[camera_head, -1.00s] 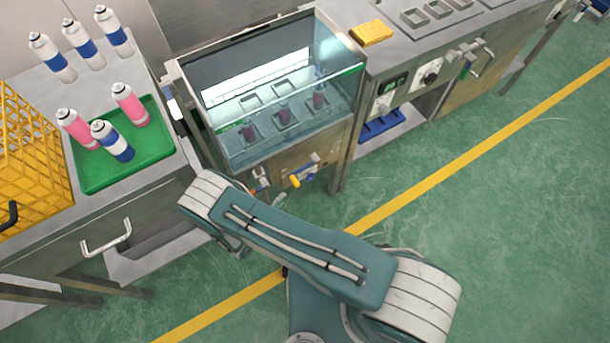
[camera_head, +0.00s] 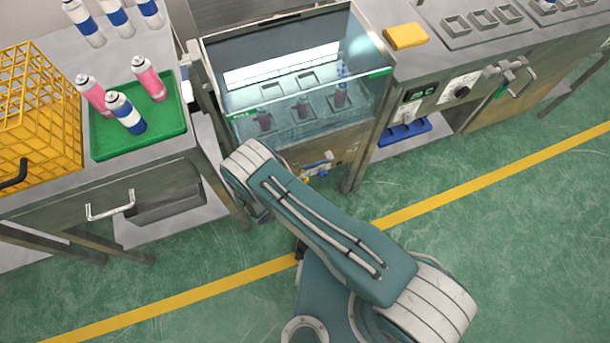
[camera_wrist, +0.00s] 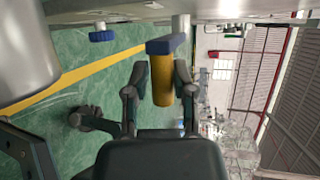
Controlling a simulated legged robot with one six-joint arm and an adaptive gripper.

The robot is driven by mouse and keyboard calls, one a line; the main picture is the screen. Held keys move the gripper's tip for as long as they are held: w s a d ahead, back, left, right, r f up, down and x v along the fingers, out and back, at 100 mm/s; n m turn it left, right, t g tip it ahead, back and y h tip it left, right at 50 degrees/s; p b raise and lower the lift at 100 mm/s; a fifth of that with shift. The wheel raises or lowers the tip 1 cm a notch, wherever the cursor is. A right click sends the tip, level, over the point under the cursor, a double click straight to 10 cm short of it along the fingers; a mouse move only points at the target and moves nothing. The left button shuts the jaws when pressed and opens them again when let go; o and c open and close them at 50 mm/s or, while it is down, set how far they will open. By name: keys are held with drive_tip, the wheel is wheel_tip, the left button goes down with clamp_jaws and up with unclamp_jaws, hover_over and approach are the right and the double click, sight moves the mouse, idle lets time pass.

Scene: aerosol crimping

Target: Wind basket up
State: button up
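The glass-walled water bath (camera_head: 372,112) stands ahead, with pinkish cans (camera_head: 303,106) in square holders low inside it. The water and glass blur the basket's outline. On the bath's front is a crank (camera_head: 322,162) with blue and yellow parts, partly hidden by my arm. In the wrist view the crank's yellow grip (camera_wrist: 162,92) hangs below a blue piece (camera_wrist: 165,44). My gripper (camera_wrist: 158,75) has one finger on each side of this grip. The fingers look spread, with a gap on the left side. In the head view my gripper is hidden behind my forearm.
At left, a bench holds a yellow crate (camera_head: 40,150), a green tray (camera_head: 170,142) with pink and blue cans, and more cans behind. Green floor is open in front.

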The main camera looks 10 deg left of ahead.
drive_tip(key=shift+d, duration=0.15)
clamp_jaws()
drive_tip(key=shift+r+g+y, duration=0.4)
drive_tip(key=shift+r+g, duration=0.1)
drive_tip(key=shift+r, duration=0.4)
drive_tip(key=shift+w+d+r+m, duration=0.15)
drive_tip(key=shift+d+r, duration=0.1)
drive_tip(key=shift+r, duration=0.4)
drive_tip(key=shift+w+d+r+m, duration=0.1)
drive_tip(key=shift+d+r+m, duration=0.1)
drive_tip(key=shift+r, duration=0.4)
drive_tip(key=o, duration=0.8)
unclamp_jaws()
